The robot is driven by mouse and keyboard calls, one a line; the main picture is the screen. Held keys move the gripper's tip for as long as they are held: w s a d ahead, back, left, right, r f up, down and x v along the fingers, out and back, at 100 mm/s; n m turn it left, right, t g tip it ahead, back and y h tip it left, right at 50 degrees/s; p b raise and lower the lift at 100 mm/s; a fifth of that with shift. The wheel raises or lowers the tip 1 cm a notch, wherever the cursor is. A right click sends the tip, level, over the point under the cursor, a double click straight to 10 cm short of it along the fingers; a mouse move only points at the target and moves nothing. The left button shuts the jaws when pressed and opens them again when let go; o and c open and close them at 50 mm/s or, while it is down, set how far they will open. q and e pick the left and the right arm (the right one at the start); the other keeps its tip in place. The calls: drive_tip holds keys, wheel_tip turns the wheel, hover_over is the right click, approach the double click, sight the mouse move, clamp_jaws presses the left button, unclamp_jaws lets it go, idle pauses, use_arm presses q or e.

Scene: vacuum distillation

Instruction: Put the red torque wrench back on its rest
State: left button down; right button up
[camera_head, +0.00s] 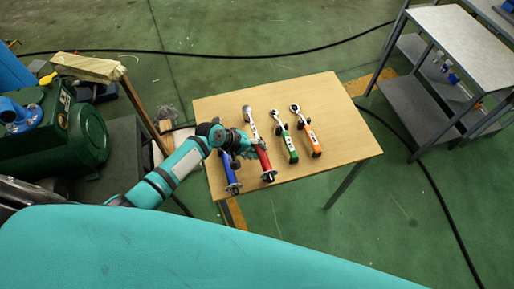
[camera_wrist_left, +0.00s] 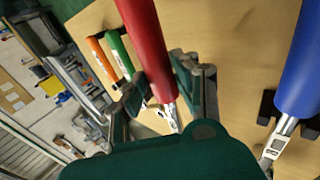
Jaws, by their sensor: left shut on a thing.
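The red torque wrench (camera_head: 264,160) is over the wooden table, its silver head toward the far edge and its red handle toward the near edge. My left gripper (camera_head: 243,148) reaches in from the left and is shut on it. In the left wrist view the red handle (camera_wrist_left: 147,45) passes between the fingers (camera_wrist_left: 163,92), near where it meets the silver shaft. A dark support shows by the handle's near end. I cannot tell whether the wrench rests on it or is slightly lifted. My right gripper is not in view.
A blue wrench (camera_head: 230,174) lies close to the left, partly hidden by my arm. A green wrench (camera_head: 290,148) and an orange wrench (camera_head: 309,137) lie to the right. The table's (camera_head: 345,135) right side is clear. A grey shelf cart (camera_head: 415,105) stands farther right.

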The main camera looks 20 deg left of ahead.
use_arm(q)
drive_tip(key=shift+w+r, duration=0.1)
drive_tip(key=shift+r, duration=0.05)
drive_tip(key=shift+f, duration=0.4)
drive_tip(key=shift+f+b, duration=1.1)
drive_tip(key=shift+f, duration=0.05)
drive_tip(key=c, duration=0.9)
unclamp_jaws()
drive_tip(key=shift+s+f, duration=0.2)
drive_tip(key=shift+s, duration=0.05)
drive_tip(key=v, duration=1.2)
